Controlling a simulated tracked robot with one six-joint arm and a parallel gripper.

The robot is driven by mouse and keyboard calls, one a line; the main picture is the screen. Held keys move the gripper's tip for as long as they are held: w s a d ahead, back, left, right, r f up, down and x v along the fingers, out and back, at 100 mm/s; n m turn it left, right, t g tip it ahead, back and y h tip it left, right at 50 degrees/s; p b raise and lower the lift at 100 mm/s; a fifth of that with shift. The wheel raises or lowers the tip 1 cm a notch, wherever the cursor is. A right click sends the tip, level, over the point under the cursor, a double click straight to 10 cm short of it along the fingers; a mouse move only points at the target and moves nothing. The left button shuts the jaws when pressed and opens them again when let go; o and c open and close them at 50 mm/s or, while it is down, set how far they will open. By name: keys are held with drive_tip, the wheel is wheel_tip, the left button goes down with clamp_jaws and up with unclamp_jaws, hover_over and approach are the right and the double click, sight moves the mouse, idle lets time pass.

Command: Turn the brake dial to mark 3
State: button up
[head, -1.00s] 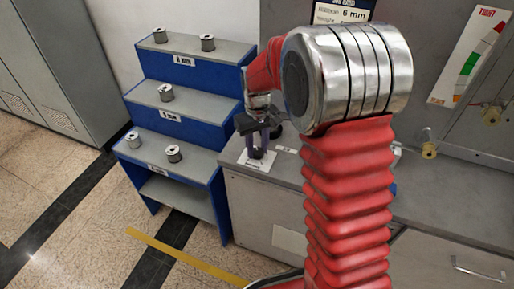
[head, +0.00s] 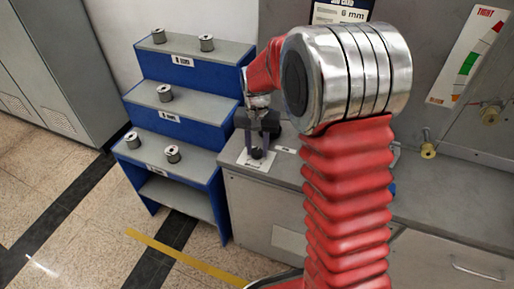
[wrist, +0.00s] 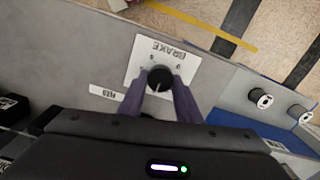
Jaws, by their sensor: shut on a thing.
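The brake dial (wrist: 159,79) is a dark round knob with a pale pointer line, on a white plate (wrist: 146,50) lettered BRAKE. In the wrist view the plate's lettering is upside down, and its marks are too small to read. My gripper (wrist: 158,92) has its two purple-grey fingers shut on the dial, one at each side. In the head view the gripper (head: 257,153) reaches down to the dial at the bench's left end, and the white plate (head: 250,163) shows around it. My red arm hides part of the bench.
A blue stepped rack (head: 190,118) with several metal spools stands left of the bench (head: 450,200). A FEED label (wrist: 106,92) lies beside the brake plate. A TIGHT gauge card (head: 468,55) and brass fittings (head: 428,150) are at the right.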

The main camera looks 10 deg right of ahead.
sight(257, 150)
idle(0.3)
drive_tip(key=o, duration=1.1)
drive_tip(key=shift+c, duration=0.2)
wheel_tip(257, 150, up, 14)
drive_tip(key=shift+f, duration=0.15)
drive_tip(key=shift+w, duration=0.15)
